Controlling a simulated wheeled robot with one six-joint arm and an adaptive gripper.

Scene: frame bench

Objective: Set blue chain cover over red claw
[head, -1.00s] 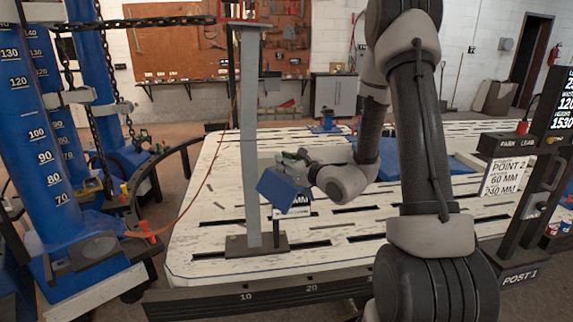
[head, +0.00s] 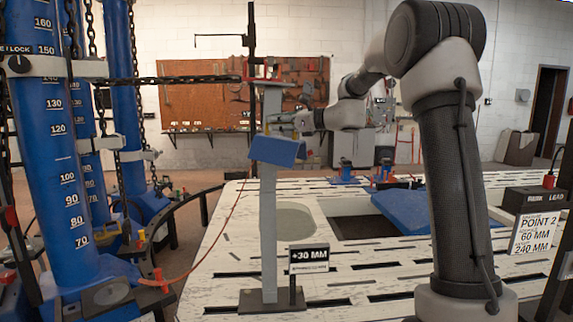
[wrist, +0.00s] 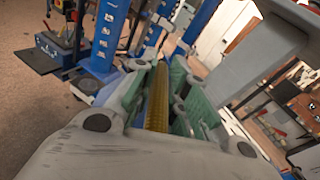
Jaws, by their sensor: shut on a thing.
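The blue chain cover (head: 277,150) is a bent blue sheet. It is up in the air, in front of the grey post (head: 268,215) as seen from the head, below the post's top. My gripper (head: 284,122) is shut on it from above and behind; the wrist view shows a yellow ridged bar (wrist: 158,95) between the green-sided fingers (wrist: 165,92). The red claw (head: 263,72) is at the top of the post, where the dark chain (head: 180,80) reaches it from the left. The cover is below the claw and apart from it.
Blue towers (head: 55,150) with scale numbers and hanging chains stand at left. A +30 MM sign (head: 309,258) stands beside the post's foot. The white slotted bench (head: 370,275) has an opening and a blue panel (head: 405,212). A sign post stands at right.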

